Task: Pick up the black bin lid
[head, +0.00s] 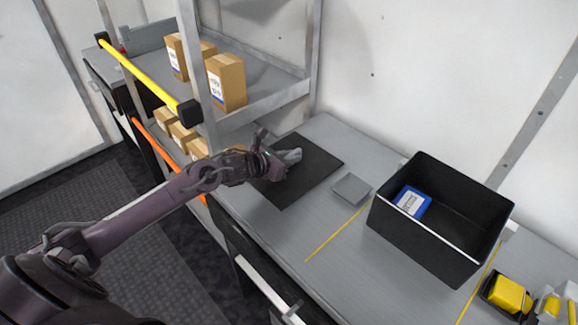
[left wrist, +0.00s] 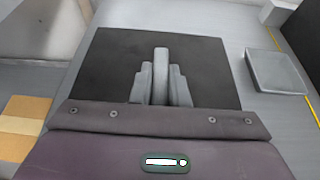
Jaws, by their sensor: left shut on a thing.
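The black bin lid (head: 318,166) is a flat, dark square at the back of the grey worktop, beside the shelf rack. It fills the middle of the left wrist view (left wrist: 211,62). My left gripper (head: 291,156) reaches over the lid from the left. Its grey fingers (left wrist: 160,75) are shut on the lid near its middle, and they hide the gripped spot. The lid looks flat and close to the worktop; I cannot tell whether it touches. My right gripper is not in view.
An open black bin (head: 440,235) holding a blue-labelled item (head: 412,202) stands to the right. A small grey plate (head: 351,189) lies between lid and bin. A shelf rack with cardboard boxes (head: 227,82) stands left. Yellow items (head: 509,294) lie at lower right.

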